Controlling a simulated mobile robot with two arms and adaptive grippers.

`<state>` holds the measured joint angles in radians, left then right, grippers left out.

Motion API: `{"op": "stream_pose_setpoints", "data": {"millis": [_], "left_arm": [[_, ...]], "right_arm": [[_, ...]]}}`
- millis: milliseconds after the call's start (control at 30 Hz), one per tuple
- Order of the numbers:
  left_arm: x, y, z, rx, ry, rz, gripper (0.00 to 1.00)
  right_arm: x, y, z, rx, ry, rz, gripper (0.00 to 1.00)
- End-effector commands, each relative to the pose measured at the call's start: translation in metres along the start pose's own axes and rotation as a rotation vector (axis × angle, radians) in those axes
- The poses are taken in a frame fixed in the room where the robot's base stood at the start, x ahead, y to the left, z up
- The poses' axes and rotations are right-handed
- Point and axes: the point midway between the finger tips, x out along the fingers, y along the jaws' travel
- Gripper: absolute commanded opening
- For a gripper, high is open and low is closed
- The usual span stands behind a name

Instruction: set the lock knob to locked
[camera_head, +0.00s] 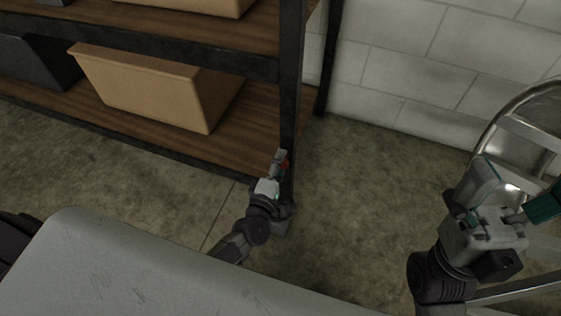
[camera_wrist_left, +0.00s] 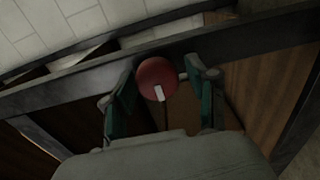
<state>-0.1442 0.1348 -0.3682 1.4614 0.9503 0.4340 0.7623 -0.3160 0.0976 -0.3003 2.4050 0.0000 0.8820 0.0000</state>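The lock knob (camera_wrist_left: 157,78) is a round red knob with a short white mark that runs from near its centre to its lower edge in the left wrist view. It appears mounted at the dark shelf frame; in the head view a bit of red (camera_head: 284,163) shows beside the post. My left gripper (camera_wrist_left: 162,92) is open, with one finger on each side of the knob. A gap shows at the left finger; contact at the right finger is unclear. In the head view my left gripper (camera_head: 278,162) is at the post. My right gripper (camera_head: 515,205) is at the right; its fingertips are unclear.
A dark metal shelf post (camera_head: 290,90) stands by my left gripper. The rack holds a tan box (camera_head: 145,90) on its wooden shelf. A metal ladder-like frame (camera_head: 530,130) is by my right arm. Bare floor (camera_head: 350,190) lies between, before a block wall.

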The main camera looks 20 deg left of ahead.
Motion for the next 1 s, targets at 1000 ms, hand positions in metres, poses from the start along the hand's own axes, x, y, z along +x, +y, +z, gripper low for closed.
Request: {"op": "stream_pose_setpoints", "data": {"millis": [1000], "left_arm": [[-0.113, 0.000, 0.000, 0.001, 0.000, 0.000, 0.65]], "right_arm": [[-0.001, 0.000, 0.001, 0.000, -0.005, 0.002, 1.00]]}}
